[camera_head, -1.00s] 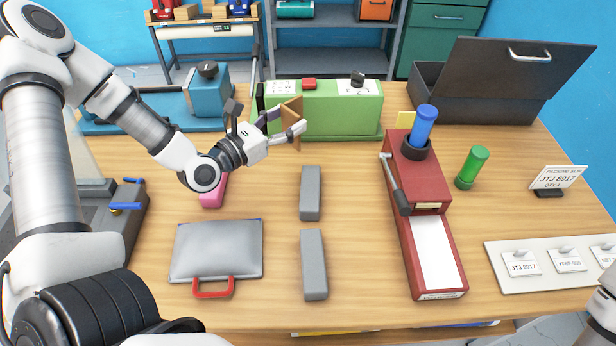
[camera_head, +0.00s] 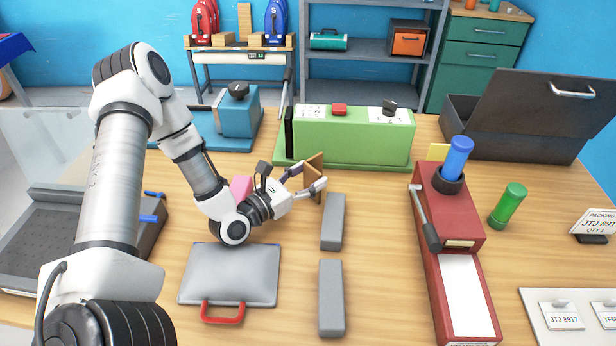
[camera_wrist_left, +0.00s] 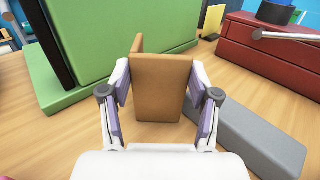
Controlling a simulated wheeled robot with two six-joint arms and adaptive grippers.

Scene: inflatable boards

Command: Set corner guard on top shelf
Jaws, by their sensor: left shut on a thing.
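The corner guard (camera_head: 315,163) is a brown, L-shaped folded piece. My left gripper (camera_head: 311,177) is shut on it and holds it in front of the green machine, near the far grey bar. In the left wrist view the guard (camera_wrist_left: 160,85) stands between the two fingers, one on each side, with its fold at the upper left. The grey shelf unit (camera_head: 365,82) stands at the back wall. Its upper part is cut off by the picture's top edge. My right gripper is not in view.
The green machine (camera_head: 355,146) stands just behind the guard. Two grey bars (camera_head: 333,222) (camera_head: 331,298) and a grey case (camera_head: 228,275) lie nearby. A red press (camera_head: 445,215) is to the right. A teal roll (camera_head: 328,40) and an orange box (camera_head: 408,40) sit on the shelf unit.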

